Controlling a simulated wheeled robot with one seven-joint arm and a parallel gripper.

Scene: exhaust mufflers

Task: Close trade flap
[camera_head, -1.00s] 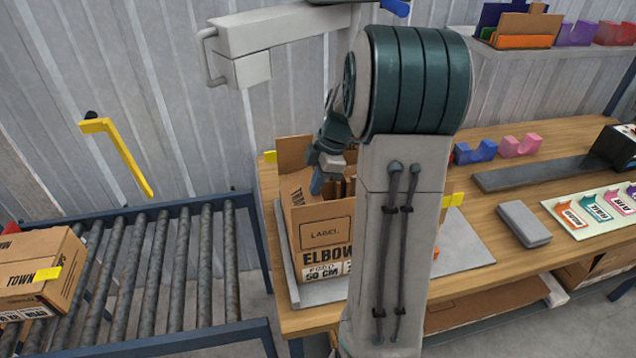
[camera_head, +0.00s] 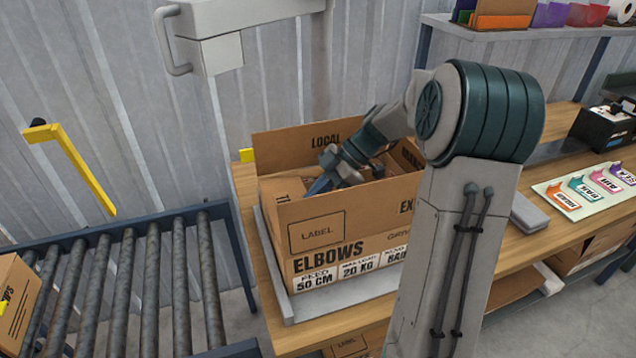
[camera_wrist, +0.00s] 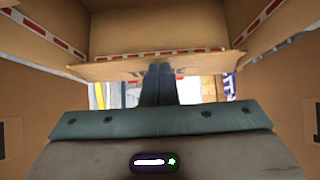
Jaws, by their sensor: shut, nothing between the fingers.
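The cardboard box marked ELBOWS (camera_head: 345,255) sits on the bench with flaps raised. The trade flap (camera_head: 284,190) is on its left side, its lettering partly covered; it seems tilted inward, but I cannot tell its exact angle. In the wrist view the trade flap (camera_wrist: 120,70) crosses the middle, with its lettering behind my fingers. My gripper (camera_head: 322,184) is shut and empty, inside the ring of flaps beside the trade flap. In the wrist view my gripper (camera_wrist: 155,72) overlaps the flap; contact is unclear. The box's contents are mostly hidden.
The LOCAL flap (camera_head: 305,142) stands at the back, and the front flap (camera_head: 345,215) stands near me. A roller conveyor (camera_head: 130,290) with another carton (camera_head: 15,300) is on the left. A grey box-like fixture (camera_head: 235,30) hangs above. Label cards (camera_head: 590,190) lie right.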

